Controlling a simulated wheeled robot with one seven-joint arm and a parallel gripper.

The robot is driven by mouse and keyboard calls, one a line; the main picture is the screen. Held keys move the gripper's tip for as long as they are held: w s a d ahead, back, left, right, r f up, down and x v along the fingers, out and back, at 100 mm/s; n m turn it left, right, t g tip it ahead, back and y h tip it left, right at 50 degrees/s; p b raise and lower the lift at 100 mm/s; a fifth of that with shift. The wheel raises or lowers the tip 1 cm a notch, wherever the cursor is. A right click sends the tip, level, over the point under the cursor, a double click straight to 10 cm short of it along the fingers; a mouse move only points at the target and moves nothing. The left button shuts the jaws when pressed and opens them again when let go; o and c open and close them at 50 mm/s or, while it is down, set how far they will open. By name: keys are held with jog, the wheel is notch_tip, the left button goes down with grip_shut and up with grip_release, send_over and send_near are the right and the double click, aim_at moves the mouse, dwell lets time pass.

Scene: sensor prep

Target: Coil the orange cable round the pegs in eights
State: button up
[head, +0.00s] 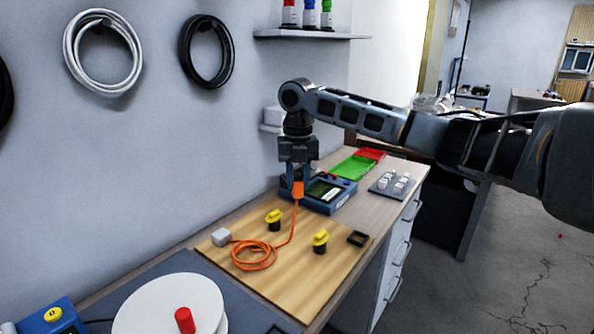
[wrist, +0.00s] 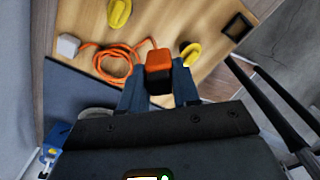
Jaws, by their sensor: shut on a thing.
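My gripper (head: 297,185) is shut on the orange plug (head: 298,189) at the cable's end. It holds the plug up above the far end of the wooden board, in front of the blue device. In the wrist view the plug (wrist: 158,62) sits between the blue fingers. The orange cable (head: 254,252) hangs from the plug and lies in loose loops on the board, beside the pegs and not around them. It runs to a pale grey block (head: 221,237). Two pegs with yellow tops stand on the board, one left (head: 274,219) and one right (head: 320,241).
The wooden board (head: 290,286) has a small black square frame (head: 358,239) near its right edge. A blue device (head: 331,193) stands behind. Green (head: 352,167) and red trays and a grey plate of white pieces (head: 393,184) lie beyond. A white disc (head: 165,308) with a red knob is in front.

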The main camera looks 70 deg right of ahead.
jog(key=shift+w+a+f, duration=0.1)
jog(key=shift+w+f, duration=0.1)
jog(key=shift+f, duration=0.25)
jog(key=shift+f+b, duration=2.2)
jog(key=shift+f, duration=0.55)
jog(key=shift+s, duration=0.1)
